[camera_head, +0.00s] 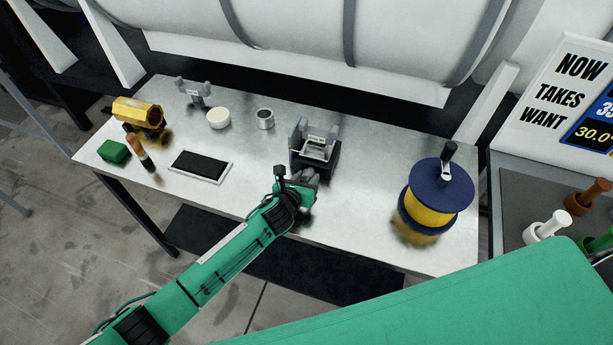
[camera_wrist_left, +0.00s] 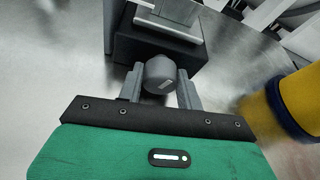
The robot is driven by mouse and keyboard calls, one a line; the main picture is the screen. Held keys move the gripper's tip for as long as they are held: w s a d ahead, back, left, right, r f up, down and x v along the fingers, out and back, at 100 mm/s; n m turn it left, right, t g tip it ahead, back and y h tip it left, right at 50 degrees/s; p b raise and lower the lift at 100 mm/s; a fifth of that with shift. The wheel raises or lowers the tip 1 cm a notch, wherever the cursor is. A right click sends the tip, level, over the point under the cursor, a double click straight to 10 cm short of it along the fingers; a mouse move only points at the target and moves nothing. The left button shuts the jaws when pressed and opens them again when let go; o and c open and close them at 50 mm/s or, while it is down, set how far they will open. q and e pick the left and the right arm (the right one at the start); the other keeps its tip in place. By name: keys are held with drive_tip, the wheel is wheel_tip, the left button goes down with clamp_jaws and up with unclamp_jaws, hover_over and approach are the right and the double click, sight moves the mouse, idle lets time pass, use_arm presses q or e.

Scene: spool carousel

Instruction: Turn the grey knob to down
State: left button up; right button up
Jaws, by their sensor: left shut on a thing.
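The grey knob (camera_wrist_left: 160,72) is on the front of a dark box (camera_wrist_left: 150,48) in the left wrist view. A short white mark shows on its face, toward the lower right. My left gripper (camera_wrist_left: 161,88) has one finger on each side of the knob and is shut on it. In the head view my left gripper (camera_head: 303,178) is at the front of the dark box (camera_head: 322,160), which has grey uprights on top. There the gripper largely hides the knob. My right gripper is not in view.
A blue and yellow spool (camera_head: 435,200) with a crank stands on the table (camera_head: 350,215) to the right. A black pad (camera_head: 200,165), green block (camera_head: 114,151), yellow part (camera_head: 138,112), white round piece (camera_head: 219,118) and metal cup (camera_head: 265,118) are to the left.

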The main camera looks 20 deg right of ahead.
use_arm(q)
drive_tip(key=shift+n+g+h, duration=0.3)
drive_tip(key=shift+n+h, duration=0.4)
drive_tip(key=shift+n, duration=0.4)
drive_tip(key=o, duration=1)
drive_tip(key=shift+a, duration=0.1)
